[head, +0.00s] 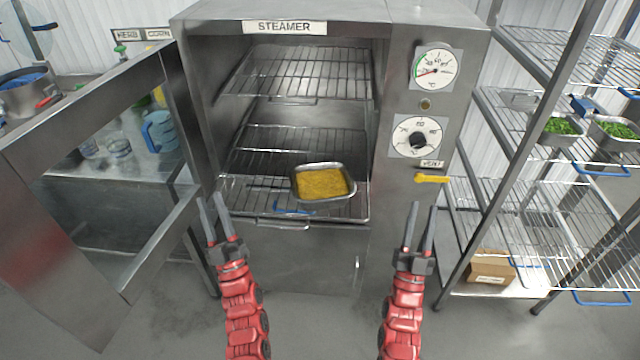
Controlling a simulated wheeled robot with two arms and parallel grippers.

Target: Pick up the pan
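The pan (351,192) is a small metal tray filled with yellow food, likely rice. It sits on the lowest wire rack (240,196) of the open steamer (285,225), near the rack's front right. My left gripper (214,214) is in front of the steamer, left of and below the pan, with its fingers apart and nothing between them. My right gripper (419,229) is to the right of and below the pan, also with its fingers apart and empty. Neither gripper touches the pan.
The steamer door (85,100) stands open at the left. A wire shelf (520,195) at the right holds pans of green food (560,127) and a cardboard box (490,267). A yellow vent handle (431,178) sticks out from the steamer's front. The floor between my arms is clear.

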